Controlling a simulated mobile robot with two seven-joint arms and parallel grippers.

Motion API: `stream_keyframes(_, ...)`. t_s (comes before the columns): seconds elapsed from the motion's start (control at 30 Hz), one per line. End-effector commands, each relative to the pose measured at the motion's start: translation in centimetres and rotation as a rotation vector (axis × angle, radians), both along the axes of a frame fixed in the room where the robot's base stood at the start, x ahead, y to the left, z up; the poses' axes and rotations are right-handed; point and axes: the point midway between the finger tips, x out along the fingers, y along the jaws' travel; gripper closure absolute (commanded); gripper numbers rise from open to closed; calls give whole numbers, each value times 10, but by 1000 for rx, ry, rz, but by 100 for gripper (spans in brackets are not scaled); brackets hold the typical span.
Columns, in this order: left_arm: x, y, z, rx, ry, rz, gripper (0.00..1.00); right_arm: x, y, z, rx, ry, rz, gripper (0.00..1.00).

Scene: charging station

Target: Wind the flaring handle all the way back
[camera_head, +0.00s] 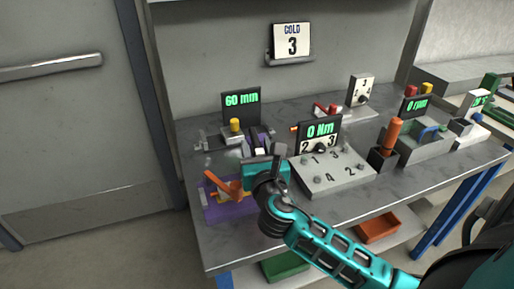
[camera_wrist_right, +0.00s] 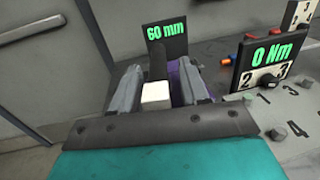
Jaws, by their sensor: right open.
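An orange handle (camera_head: 219,184), which looks like the flaring handle, tilts up to the left over a purple base (camera_head: 228,209) at the table's front left corner. My right gripper (camera_head: 265,152) is just right of the handle, apart from it in the picture, pointing toward the table's back. In the right wrist view its two grey fingers (camera_wrist_right: 158,75) are spread, with a small white block (camera_wrist_right: 155,96) showing between them; I cannot tell whether they touch it. The handle does not show in the wrist view. My left gripper is not in view.
A "60 mm" display (camera_head: 241,104) with a yellow knob (camera_head: 235,125) stands behind the gripper. A grey numbered block (camera_head: 333,180) with a "0 Nm" display (camera_head: 320,130) is to the right. An orange tool (camera_head: 393,132) stands in a dark holder farther right. Floor is clear left of the table.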

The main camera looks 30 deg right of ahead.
Motion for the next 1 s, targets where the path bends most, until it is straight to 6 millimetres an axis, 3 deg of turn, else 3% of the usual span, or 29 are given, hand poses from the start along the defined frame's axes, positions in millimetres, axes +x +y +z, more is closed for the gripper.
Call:
stream_keyframes(0.13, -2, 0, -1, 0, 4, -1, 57, 0, 0, 0, 0, 0, 0, 55)
stream_keyframes(0.6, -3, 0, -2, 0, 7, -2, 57, -1, 0, 0, 1, 0, 0, 100)
stream_keyframes(1.0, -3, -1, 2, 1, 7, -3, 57, -1, -1, 1, -2, 2, 51, 100)
